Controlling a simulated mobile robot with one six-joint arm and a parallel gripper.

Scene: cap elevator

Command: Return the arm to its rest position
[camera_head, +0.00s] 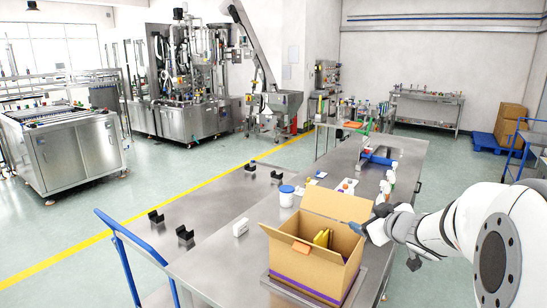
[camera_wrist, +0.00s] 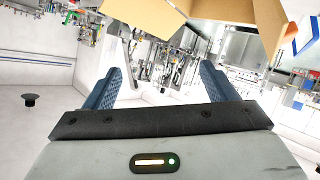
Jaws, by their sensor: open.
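My white arm comes in from the right in the head view. My gripper (camera_head: 366,228) is at the right side of an open cardboard box (camera_head: 298,265), close to its raised flap. In the wrist view my gripper (camera_wrist: 165,85) shows two blue fingers spread apart with nothing between them. Tan cardboard flaps (camera_wrist: 145,17) show at the top of that view. The box stands on the metal table, and a yellow item (camera_head: 322,238) is inside it. Whether my gripper touches the flap cannot be told.
The metal table (camera_head: 222,222) carries a white-lidded blue tub (camera_head: 286,196), a small white block (camera_head: 240,227), black holders (camera_head: 185,234) and spray bottles (camera_head: 388,183). A blue cart handle (camera_head: 122,240) stands at the left. Machines fill the back. Open floor lies left of the table.

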